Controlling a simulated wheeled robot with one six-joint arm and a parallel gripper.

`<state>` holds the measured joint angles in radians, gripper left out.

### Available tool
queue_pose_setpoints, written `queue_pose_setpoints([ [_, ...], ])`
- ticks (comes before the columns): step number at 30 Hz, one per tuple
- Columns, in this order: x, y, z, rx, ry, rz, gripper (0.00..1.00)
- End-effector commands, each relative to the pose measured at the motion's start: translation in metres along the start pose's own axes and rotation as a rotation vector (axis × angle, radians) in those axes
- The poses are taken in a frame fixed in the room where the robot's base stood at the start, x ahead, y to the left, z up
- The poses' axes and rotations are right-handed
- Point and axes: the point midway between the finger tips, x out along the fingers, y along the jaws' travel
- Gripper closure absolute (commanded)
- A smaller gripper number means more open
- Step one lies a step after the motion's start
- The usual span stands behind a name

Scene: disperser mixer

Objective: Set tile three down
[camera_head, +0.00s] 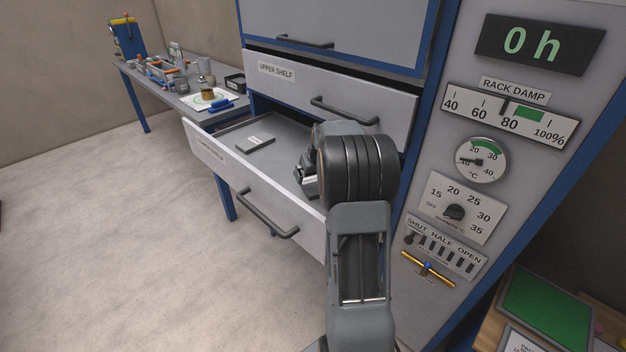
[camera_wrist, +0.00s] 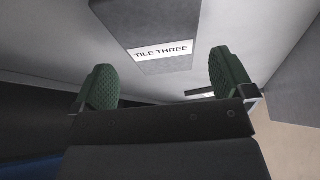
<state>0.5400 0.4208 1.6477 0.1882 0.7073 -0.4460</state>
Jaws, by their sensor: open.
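In the wrist view, tile three (camera_wrist: 150,35) is a flat grey slab with a white label reading TILE THREE. It lies on a pale grey surface, beyond and between my spread fingers. My gripper (camera_wrist: 165,82) is open, its two green pads apart with nothing between them. In the head view, my gripper (camera_head: 308,178) is low inside the open drawer (camera_head: 285,133), at its right end, partly hidden by my wrist. A dark grey labelled tile (camera_head: 254,147) lies flat on the drawer floor to the left; its label is too small to read.
The upper shelf drawer (camera_head: 300,82) is shut just above. The open drawer's front wall (camera_head: 245,175) has a bar handle. A control panel (camera_head: 470,160) stands close on the right. A bench (camera_head: 185,95) with small items stands at the back left. The floor in front is clear.

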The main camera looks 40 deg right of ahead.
Motion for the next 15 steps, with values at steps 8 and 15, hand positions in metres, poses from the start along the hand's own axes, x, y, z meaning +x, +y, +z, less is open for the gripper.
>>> queue_pose_setpoints([
  [8, -0.053, 0.000, 0.000, 0.001, 0.003, 0.001, 0.00],
  [15, -0.079, 0.000, 0.000, 0.001, 0.002, 0.001, 0.00],
])
